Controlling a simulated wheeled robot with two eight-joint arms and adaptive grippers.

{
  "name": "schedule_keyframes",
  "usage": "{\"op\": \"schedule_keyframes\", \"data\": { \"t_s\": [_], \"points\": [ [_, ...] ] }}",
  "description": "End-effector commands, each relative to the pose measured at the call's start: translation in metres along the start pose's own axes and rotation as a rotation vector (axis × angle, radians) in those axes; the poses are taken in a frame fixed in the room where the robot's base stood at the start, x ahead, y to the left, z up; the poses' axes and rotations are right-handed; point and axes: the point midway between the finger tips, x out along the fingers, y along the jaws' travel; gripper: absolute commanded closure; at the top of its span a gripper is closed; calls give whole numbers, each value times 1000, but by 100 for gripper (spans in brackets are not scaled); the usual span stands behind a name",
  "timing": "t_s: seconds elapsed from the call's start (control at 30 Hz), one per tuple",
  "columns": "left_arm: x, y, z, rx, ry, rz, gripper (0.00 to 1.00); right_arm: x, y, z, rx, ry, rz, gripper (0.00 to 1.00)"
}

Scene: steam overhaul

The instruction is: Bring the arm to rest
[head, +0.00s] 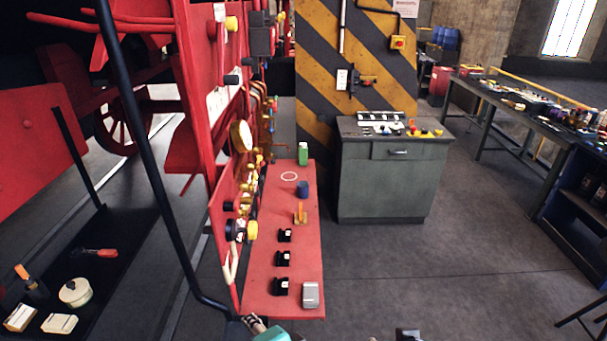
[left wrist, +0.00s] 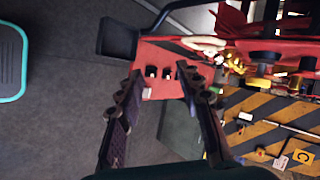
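My left gripper (left wrist: 160,78) is open in the left wrist view, with its two dark fingers spread wide and nothing between them. In the head view only a small dark and teal part of my left arm shows at the bottom edge, by the near end of the red shelf (head: 286,244). The shelf and its black holders (left wrist: 151,72) appear beyond the fingertips in the wrist view. A small dark part at the bottom edge of the head view may belong to my right arm; its fingers cannot be made out.
The shelf carries a grey box (head: 310,294), several black holders (head: 283,258), a blue cup (head: 302,188) and a green bottle (head: 302,153). A black handrail (head: 155,150) and red valve panel stand left. A green cabinet (head: 383,178) stands behind clear floor; a workbench (head: 524,117) is right.

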Motion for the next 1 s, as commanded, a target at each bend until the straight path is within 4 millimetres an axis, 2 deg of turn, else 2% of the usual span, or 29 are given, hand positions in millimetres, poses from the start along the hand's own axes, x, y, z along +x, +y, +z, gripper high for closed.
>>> {"op": "schedule_keyframes", "data": {
  "t_s": [0.03,0.1,0.3,0.4,0.5,0.7,1.0],
  "points": [
    [28,21,12,-59,-18,53,64,18,0,13,0,0,0,60],
    [59,46,24,-158,-24,140,64,34,0,24,0,0,0,60],
    [132,106,50,-525,-6,346,64,78,0,56,0,0,0,60],
    [159,124,58,-723,21,406,64,97,0,70,0,0,0,60],
    [179,133,64,-895,50,437,64,111,0,80,0,0,0,60],
    [197,134,71,-1089,92,451,64,124,0,88,0,0,0,60],
    [197,131,71,-1111,99,453,64,123,0,88,0,0,0,60]
  ]
}}
